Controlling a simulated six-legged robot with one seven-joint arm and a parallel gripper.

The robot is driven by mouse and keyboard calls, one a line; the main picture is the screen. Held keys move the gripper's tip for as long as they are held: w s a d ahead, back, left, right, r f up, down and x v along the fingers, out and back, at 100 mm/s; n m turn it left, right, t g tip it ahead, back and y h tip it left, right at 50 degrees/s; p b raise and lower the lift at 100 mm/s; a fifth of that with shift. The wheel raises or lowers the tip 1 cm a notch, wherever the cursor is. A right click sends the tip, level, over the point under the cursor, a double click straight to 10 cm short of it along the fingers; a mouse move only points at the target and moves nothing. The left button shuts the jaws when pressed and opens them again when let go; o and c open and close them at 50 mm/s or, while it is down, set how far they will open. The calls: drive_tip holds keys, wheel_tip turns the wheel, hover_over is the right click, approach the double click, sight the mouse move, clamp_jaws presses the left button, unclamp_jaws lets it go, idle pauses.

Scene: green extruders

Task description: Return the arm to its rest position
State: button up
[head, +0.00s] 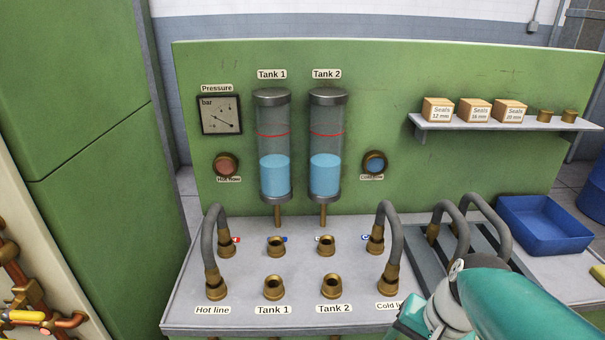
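My arm, teal and white, comes in from the lower right corner in the head view. I cannot see anything held.
Tank 1 (273,140) and Tank 2 (326,140) hold blue liquid. A blue tray (548,232) and a shelf of seal boxes (475,111) are right.

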wheel_tip(320, 180, up, 8)
drive_tip(key=s+a+n+t+h, duration=0.1)
drive_tip(key=a+n+t+h, duration=0.1)
drive_tip(key=n, duration=0.4)
drive_tip(key=shift+a+t+h, duration=0.3)
drive_tip(key=shift+a+t, duration=0.15)
drive_tip(key=shift+t, duration=0.55)
drive_tip(key=shift+s, duration=0.1)
